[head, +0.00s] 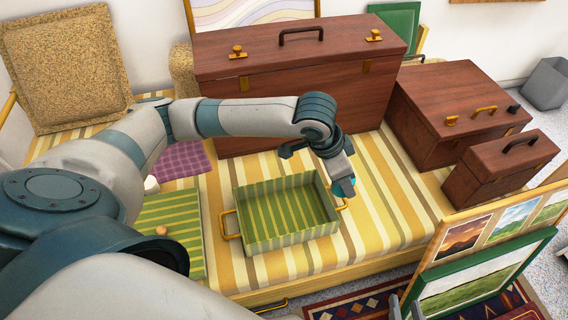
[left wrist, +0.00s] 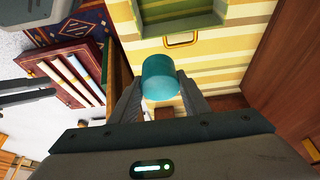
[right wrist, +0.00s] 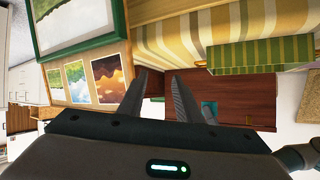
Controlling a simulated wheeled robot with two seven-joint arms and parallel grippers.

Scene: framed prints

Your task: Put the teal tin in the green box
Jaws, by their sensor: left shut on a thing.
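The teal tin (left wrist: 160,78) is between the fingers of my left gripper (left wrist: 158,98), which is shut on it. In the head view, a small part of the tin (head: 347,187) shows below my left gripper (head: 340,172), at the right side of the green box. The green striped box (head: 247,222) stands open and looks empty on the striped bench. In the left wrist view, the box (left wrist: 200,12) and its handle lie beyond the tin. My right gripper (right wrist: 162,85) is open and empty, and its fingertips (head: 405,300) show low in the head view.
A green striped lid (head: 180,215) with a round knob lies left of the box. A large brown case (head: 290,80) stands behind it, and smaller cases (head: 450,110) stand to the right. Framed prints (head: 480,275) stand at the front right. Bare bench (head: 390,225) lies right of the box.

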